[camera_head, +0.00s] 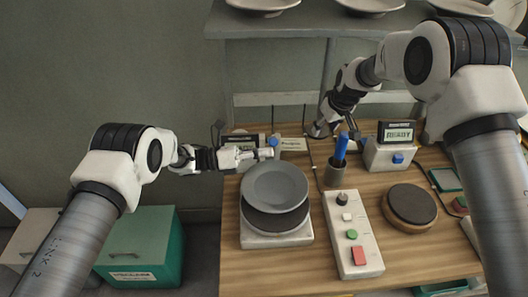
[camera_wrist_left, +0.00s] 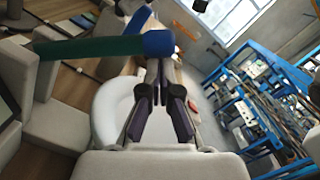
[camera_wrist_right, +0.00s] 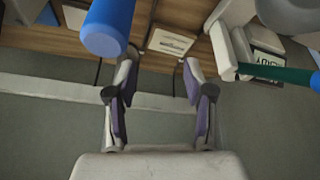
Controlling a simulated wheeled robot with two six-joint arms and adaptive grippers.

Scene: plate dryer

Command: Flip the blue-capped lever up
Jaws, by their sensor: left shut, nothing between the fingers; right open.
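The blue-capped lever is a dark green rod with a blue cap (camera_head: 273,141), on a small device (camera_head: 242,138) at the back left of the table. In the left wrist view the cap (camera_wrist_left: 158,43) appears just beyond my left fingertips; I cannot tell whether they touch. My left gripper (camera_head: 268,153) is shut and empty, beside the cap in the head view. In the right wrist view the rod (camera_wrist_right: 285,74) comes in from the right edge. My right gripper (camera_wrist_right: 157,68) is open and empty near the table's back edge.
A blue-handled tool (camera_head: 341,146) stands in a dark cup (camera_head: 336,175) by my right gripper. A grey plate (camera_head: 275,185) rests in front of my left gripper. A button panel (camera_head: 350,222), a round dark pad (camera_head: 412,203) and a READY device (camera_head: 395,150) are further right.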

